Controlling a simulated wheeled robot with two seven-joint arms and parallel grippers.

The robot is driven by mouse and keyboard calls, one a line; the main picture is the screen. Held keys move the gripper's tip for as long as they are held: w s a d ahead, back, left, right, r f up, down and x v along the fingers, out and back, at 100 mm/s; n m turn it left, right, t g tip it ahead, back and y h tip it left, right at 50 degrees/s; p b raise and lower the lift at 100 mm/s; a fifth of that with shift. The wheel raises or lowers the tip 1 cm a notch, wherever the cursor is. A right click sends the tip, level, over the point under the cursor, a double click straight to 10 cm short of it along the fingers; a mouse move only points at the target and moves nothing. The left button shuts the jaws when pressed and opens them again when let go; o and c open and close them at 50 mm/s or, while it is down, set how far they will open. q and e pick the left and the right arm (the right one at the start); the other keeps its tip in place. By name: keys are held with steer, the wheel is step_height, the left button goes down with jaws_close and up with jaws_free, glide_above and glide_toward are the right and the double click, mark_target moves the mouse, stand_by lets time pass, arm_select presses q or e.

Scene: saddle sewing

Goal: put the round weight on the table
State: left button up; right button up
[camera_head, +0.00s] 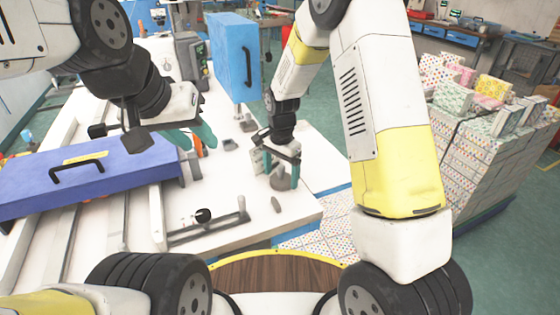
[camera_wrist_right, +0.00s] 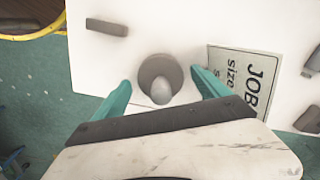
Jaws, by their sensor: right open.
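The round weight (camera_wrist_right: 160,82) is a grey-brown disc with a rounded knob on top, on the white table (camera_wrist_right: 190,35) in the right wrist view. In the head view the weight (camera_head: 281,183) is partly hidden by my right gripper (camera_head: 281,172). My right gripper (camera_wrist_right: 160,92) is open, with its teal fingers on either side of the weight and visible gaps to it.
A blue-purple case (camera_head: 85,178) with a black handle lies left. A blue box (camera_head: 231,58) stands behind. A printed sheet (camera_wrist_right: 245,78) lies beside the weight. A dark bar with a knob (camera_head: 205,222) is at the table's front. Stacked patterned boxes (camera_head: 490,150) stand right.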

mark_target(281, 166)
step_height(281, 166, up, 12)
steer(key=shift+f, duration=0.25)
steer(key=s+d+r+n+t+y, duration=0.1)
steer(key=s+d+r+n+t, duration=0.1)
steer(key=s+d+r, duration=0.3)
steer(key=s+d+r+n+t+y, duration=0.1)
steer(key=s+d+r+n, duration=0.15)
steer(key=s+r, duration=0.4)
steer(key=s+d+r+n+t, duration=0.1)
steer(key=s+d+r+n, duration=0.1)
steer(key=s, duration=0.3)
steer(key=s+d+r+n+t, duration=0.2)
steer(key=s+d, duration=0.1)
steer(key=s, duration=0.2)
steer(key=shift+s, duration=0.25)
steer(key=shift+d, duration=0.1)
